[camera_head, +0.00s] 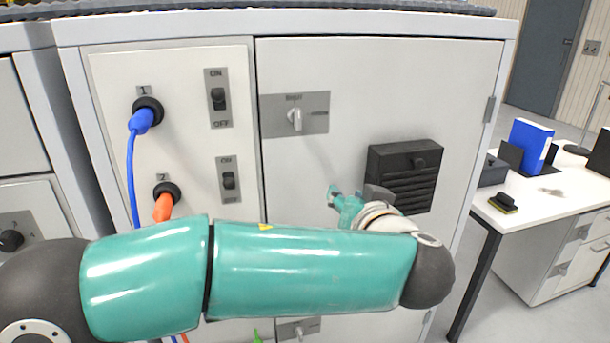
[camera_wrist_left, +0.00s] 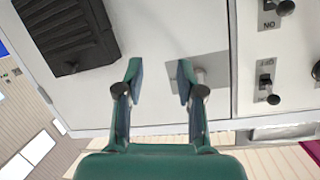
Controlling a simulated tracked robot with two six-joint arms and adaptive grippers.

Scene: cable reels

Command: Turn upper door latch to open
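The upper door latch is a small pale handle (camera_head: 295,119) standing upright on a grey plate (camera_head: 318,113) on the white cabinet door (camera_head: 380,80). My left gripper (camera_head: 340,192) is below and right of the latch in the head view, in front of the door near the black vent. In the left wrist view my left gripper (camera_wrist_left: 158,80) is open with nothing between its fingers. There the latch plate (camera_wrist_left: 215,66) shows behind and beside the right finger, which partly covers the latch handle (camera_wrist_left: 199,75). My right gripper is not in view.
A black vent box (camera_head: 404,175) juts from the door. A panel left of the door has a blue plug (camera_head: 142,120), an orange plug (camera_head: 163,206) and switches (camera_head: 218,98). A lower latch (camera_head: 300,328) is partly hidden by my arm. A white desk (camera_head: 550,200) stands at right.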

